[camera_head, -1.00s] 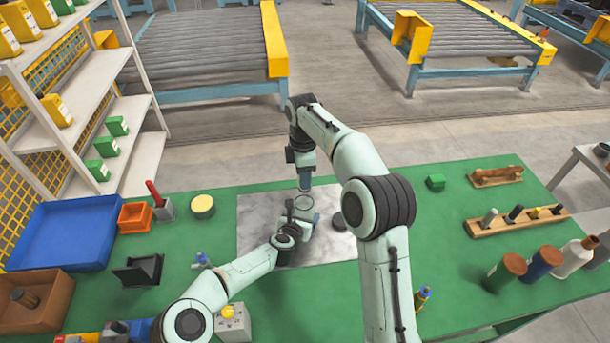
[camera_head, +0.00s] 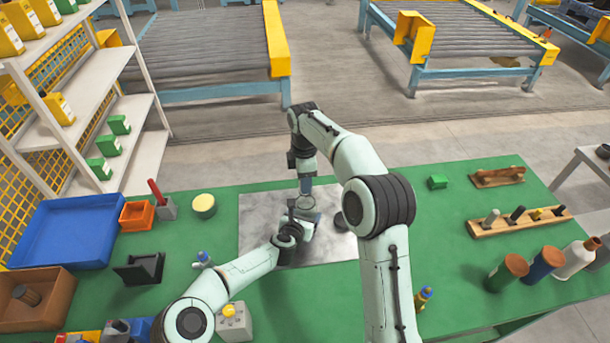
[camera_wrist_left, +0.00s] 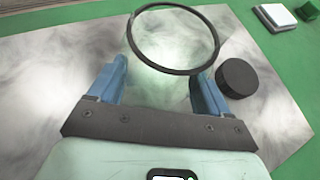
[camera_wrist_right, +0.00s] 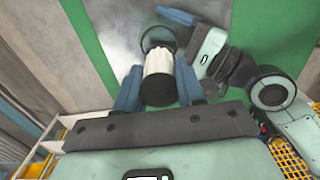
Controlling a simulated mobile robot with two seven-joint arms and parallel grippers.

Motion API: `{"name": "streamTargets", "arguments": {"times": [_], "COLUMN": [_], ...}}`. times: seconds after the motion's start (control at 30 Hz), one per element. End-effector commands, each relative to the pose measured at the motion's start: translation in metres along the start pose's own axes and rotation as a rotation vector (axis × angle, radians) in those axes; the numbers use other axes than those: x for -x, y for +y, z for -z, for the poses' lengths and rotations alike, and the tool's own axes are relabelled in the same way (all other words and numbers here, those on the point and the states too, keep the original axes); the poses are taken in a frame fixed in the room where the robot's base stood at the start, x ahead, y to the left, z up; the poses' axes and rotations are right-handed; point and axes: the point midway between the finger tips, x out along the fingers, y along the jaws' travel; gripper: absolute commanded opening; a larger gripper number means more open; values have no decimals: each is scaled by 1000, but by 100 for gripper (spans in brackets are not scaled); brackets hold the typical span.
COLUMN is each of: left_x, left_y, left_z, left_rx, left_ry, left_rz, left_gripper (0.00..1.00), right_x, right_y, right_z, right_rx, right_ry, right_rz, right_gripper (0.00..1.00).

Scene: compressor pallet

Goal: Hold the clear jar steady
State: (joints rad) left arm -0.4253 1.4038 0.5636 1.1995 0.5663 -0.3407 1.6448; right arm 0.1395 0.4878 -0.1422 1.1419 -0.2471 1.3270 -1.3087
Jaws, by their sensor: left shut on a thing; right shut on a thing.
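The clear jar (camera_wrist_left: 172,45) has a dark round rim and stands on a grey metal plate (camera_head: 258,230). My left gripper (camera_wrist_left: 163,78) is shut on it, one blue finger on each side; the jar also shows small in the head view (camera_head: 304,203). My right gripper (camera_head: 306,187) is above the jar, pointing down. In the right wrist view it is shut on a cylinder (camera_wrist_right: 159,82) with pale sides and a dark end, close to the jar's rim (camera_wrist_right: 147,36). I cannot tell whether the cylinder is inside the rim.
A black disc (camera_wrist_left: 237,77) lies on the plate beside the jar. A blue tray (camera_head: 65,235), an orange bin (camera_head: 136,216) and a yellow-topped round tin (camera_head: 204,205) are on the left. A wooden rack (camera_head: 515,222) and several bottles stand on the right. Green mat between is mostly clear.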

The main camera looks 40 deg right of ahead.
Motion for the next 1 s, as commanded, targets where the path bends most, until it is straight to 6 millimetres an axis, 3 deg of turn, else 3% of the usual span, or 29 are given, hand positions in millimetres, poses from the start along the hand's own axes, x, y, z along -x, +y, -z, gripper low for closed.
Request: {"name": "streamTargets", "arguments": {"times": [0.6,0.93,0.97,1.0], "left_x": [0,0,0,0], "left_y": [0,0,0,0], "left_z": [-1,-1,-1,-1], "left_rx": [0,0,0,0], "left_ry": [-1,-1,-1,-1], "left_rz": [0,0,0,0], "left_gripper": [61,61,61,61], "right_x": [-37,-40,-40,-40], "right_y": [0,1,1,1], "right_z": [0,0,0,0], "right_rx": [0,0,0,0], "right_ry": [0,0,0,0], "right_rz": [1,0,0,0], "right_gripper": [9,9,42,55]}}
